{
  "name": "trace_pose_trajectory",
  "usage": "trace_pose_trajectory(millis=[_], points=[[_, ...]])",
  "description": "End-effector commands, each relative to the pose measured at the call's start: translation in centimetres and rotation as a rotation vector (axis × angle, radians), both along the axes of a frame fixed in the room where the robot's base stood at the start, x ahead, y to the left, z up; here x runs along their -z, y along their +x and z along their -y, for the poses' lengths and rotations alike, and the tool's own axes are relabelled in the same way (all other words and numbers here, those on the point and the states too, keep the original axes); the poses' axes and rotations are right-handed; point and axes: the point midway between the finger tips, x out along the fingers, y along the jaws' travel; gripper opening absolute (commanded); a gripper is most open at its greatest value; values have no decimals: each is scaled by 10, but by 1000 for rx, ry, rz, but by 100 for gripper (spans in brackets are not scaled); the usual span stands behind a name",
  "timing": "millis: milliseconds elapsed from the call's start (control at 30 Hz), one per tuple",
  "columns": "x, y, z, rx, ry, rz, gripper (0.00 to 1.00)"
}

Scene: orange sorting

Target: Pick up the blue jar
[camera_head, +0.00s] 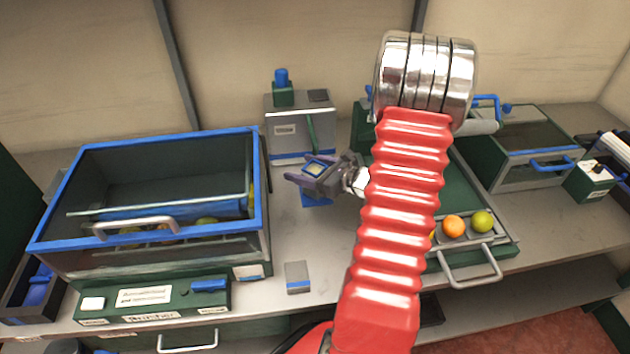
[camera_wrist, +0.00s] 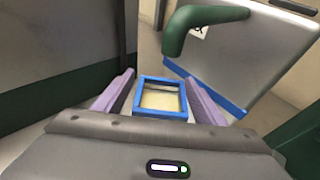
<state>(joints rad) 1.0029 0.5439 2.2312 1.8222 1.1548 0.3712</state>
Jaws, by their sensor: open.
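The blue jar (camera_wrist: 160,112) is a small square container with a blue rim and a pale yellowish inside. It stands between the two purple fingers of my gripper (camera_wrist: 160,82) in the wrist view. In the head view, the jar (camera_head: 317,199) shows a blue lower part under my gripper (camera_head: 316,172), on the grey counter. My gripper is open, with one finger on each side of the jar. I cannot tell whether either finger touches it. The jar's sides are partly hidden by the gripper.
A grey machine (camera_head: 300,128) with a green spout stands just behind the jar. A large blue-rimmed glass-fronted box (camera_head: 262,200) stands to the left. A green tray (camera_head: 470,200) with oranges and a lime is on the right. A small grey block (camera_head: 297,273) stands in front.

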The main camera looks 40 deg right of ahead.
Motion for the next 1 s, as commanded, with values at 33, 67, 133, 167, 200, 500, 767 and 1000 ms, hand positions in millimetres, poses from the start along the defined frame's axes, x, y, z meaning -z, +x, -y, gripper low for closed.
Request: trace_pose_trajectory(millis=[33, 67, 133, 167, 200, 500, 767, 1000], points=[[0, 0, 0, 0, 0, 0, 64], [0, 0, 0, 0, 0, 0, 64], [0, 0, 0, 0, 0, 0, 64], [0, 0, 0, 0, 0, 0, 64], [0, 0, 0, 0, 0, 0, 64], [0, -1, 0, 1, 1, 0, 55], [0, -1, 0, 1, 1, 0, 37], [0, -1, 0, 1, 1, 0, 20]])
